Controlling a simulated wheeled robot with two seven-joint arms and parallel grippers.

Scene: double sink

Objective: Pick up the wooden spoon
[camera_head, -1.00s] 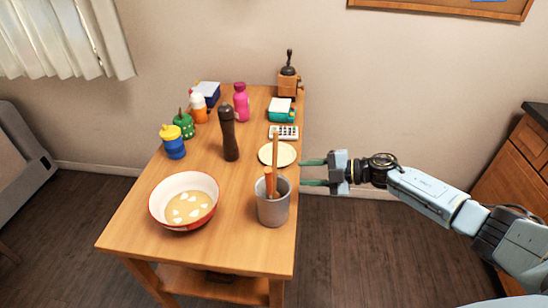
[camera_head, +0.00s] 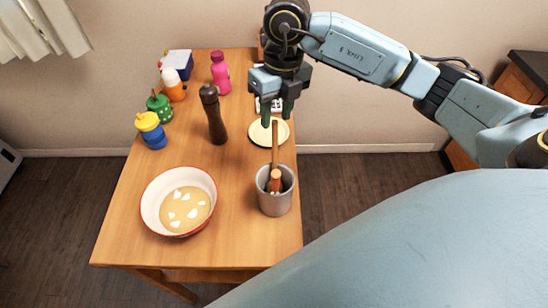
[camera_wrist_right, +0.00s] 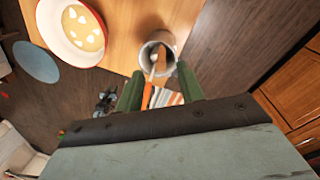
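A grey metal pot (camera_head: 275,203) stands upright on the table's right front part. Wooden handles stick up from it: a long brown one (camera_head: 275,146) and a shorter orange-brown one (camera_head: 273,184). Their lower ends are hidden, so I cannot tell which is the spoon. My right gripper (camera_head: 277,120) points down with fingers apart, above and behind the pot near the long handle's top. In the right wrist view, the pot (camera_wrist_right: 168,42) lies beyond the open fingertips (camera_wrist_right: 160,68), and an orange handle (camera_wrist_right: 148,95) shows between the fingers. My left gripper is out of view.
A red-rimmed bowl (camera_head: 153,213) stands left of the pot. A dark pepper mill (camera_head: 215,118) and a cream round plate (camera_head: 258,138) are behind. Several bottles line the table's back left. The table's front (camera_head: 185,252) is clear.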

